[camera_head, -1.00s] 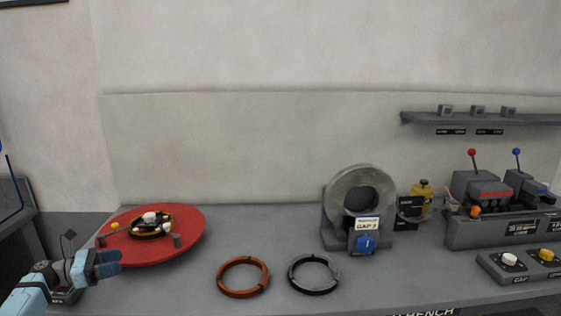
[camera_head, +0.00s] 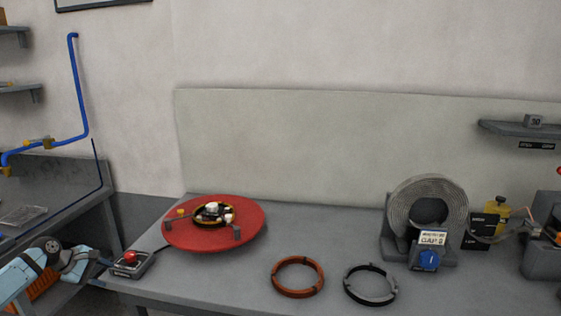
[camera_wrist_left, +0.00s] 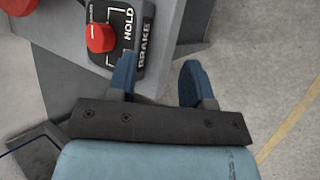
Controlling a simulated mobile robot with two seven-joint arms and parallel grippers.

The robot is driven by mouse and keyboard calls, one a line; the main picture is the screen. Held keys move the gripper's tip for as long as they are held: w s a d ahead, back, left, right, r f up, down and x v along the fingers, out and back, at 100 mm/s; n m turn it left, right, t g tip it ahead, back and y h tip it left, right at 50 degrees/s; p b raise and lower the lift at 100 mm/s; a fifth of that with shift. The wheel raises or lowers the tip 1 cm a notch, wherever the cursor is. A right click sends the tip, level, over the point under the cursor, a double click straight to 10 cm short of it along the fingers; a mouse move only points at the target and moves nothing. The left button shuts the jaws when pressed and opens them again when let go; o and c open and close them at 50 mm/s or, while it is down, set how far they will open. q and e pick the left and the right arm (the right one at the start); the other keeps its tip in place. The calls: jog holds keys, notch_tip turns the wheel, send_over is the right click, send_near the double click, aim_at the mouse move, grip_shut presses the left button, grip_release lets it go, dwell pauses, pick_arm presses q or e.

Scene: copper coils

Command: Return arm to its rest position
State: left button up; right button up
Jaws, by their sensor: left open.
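My left arm comes in at the lower left of the head view, with the left gripper (camera_head: 98,268) at the bench's left edge, just left of a small grey box with a red button (camera_head: 131,257). In the left wrist view the two blue fingers of the left gripper (camera_wrist_left: 158,85) stand apart with nothing between them. The box with its red button (camera_wrist_left: 101,38), marked HOLD and BRAKE, lies beyond the fingers, slightly left. My right gripper is in neither view.
A red turntable (camera_head: 190,236) holds a coil. A copper ring (camera_head: 298,290) and a grey ring (camera_head: 370,299) lie on the bench (camera_head: 225,275). A coil stand (camera_head: 392,237) is at right. A second bench (camera_head: 70,187) stands at left. Floor shows below the gripper.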

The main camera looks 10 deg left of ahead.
pick_arm(q)
jog(key=s+d+f+m+y, duration=0.2)
jog(key=s+d+f+m, duration=0.2)
jog(key=s+f+m, duration=0.25)
jog(key=s+d+f+m+y, duration=0.3)
jog(key=s+d+f+m, duration=0.1)
jog(key=s+f+m, duration=0.3)
jog(key=s+d+f+m+t, duration=0.1)
jog(key=s+d+f+m, duration=0.2)
jog(key=s+d+m, duration=0.5)
jog(key=s+d+r+m+t+h, duration=0.1)
jog(key=s+d+m+h, duration=0.1)
jog(key=s+d+m, duration=0.4)
jog(key=d+n+t+h, duration=0.15)
jog(key=d+n, duration=0.65)
jog(key=d, duration=1.6)
notch_tip(320, 180, up, 12)
jog(key=a+t+p, duration=0.1)
jog(key=p, duration=1.3)
jog(key=shift+s+a+f+m, duration=0.15)
jog(key=shift+s+f+m, duration=0.15)
jog(key=shift+m, duration=0.15)
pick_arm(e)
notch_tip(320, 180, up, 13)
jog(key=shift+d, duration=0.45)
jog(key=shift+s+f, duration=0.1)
